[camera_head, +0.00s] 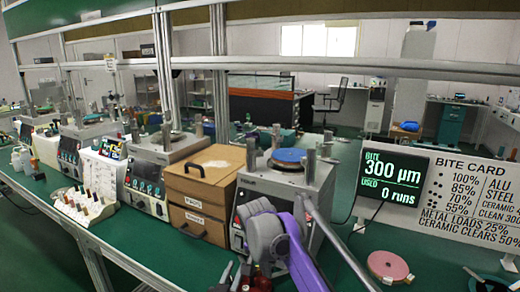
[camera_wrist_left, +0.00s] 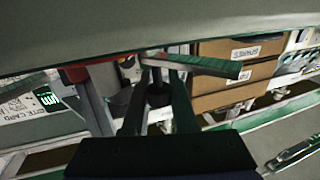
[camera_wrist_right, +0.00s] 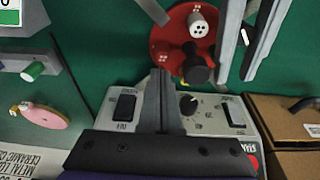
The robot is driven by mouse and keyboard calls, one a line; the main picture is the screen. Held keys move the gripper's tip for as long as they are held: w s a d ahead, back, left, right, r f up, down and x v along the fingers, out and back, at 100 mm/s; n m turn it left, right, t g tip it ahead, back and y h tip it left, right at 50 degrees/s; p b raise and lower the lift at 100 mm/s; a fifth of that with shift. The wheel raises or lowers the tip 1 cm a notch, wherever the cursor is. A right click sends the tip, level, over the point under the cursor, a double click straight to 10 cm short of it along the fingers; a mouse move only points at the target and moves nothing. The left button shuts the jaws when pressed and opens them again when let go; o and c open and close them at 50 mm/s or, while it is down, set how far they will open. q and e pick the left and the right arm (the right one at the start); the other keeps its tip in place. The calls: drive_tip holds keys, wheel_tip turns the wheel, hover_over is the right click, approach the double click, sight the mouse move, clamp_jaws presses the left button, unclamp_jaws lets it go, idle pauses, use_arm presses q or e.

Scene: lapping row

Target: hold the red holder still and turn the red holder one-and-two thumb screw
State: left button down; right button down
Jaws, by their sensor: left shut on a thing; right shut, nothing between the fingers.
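The red holder (camera_wrist_right: 164,40) is a round red disc over the green bench in the right wrist view. It bears a white knob with dark dots (camera_wrist_right: 198,25) and a black knob (camera_wrist_right: 197,68). I cannot tell which screw is one-and-two. My right gripper (camera_wrist_right: 163,78) is shut and empty just below the disc's edge, near the black knob. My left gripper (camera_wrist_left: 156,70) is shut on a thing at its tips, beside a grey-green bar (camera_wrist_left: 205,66). A red edge, likely the holder, shows at left (camera_wrist_left: 75,73). In the head view my arm largely hides this spot.
The lapping machine (camera_head: 290,180) stands behind the work spot; its switch panel (camera_wrist_right: 213,112) lies under my right gripper. Brown drawers (camera_head: 200,215) stand left of it.

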drive_tip(key=shift+w+d, duration=0.1)
drive_tip(key=shift+w, duration=0.4)
idle(0.7)
drive_tip(key=shift+s, duration=0.2)
drive_tip(key=shift+s+a+r, duration=0.1)
drive_tip(key=shift+s+a, duration=0.05)
drive_tip(key=shift+a, duration=0.05)
drive_tip(key=v, duration=0.3)
drive_tip(key=w+v, duration=0.1)
drive_tip(key=v, duration=0.1)
drive_tip(key=shift+s+d+r, duration=0.1)
drive_tip(key=shift+d+r, duration=0.15)
drive_tip(key=shift+r, duration=0.25)
drive_tip(key=shift+s+d+f, duration=0.1)
drive_tip(key=shift+f, duration=2.95)
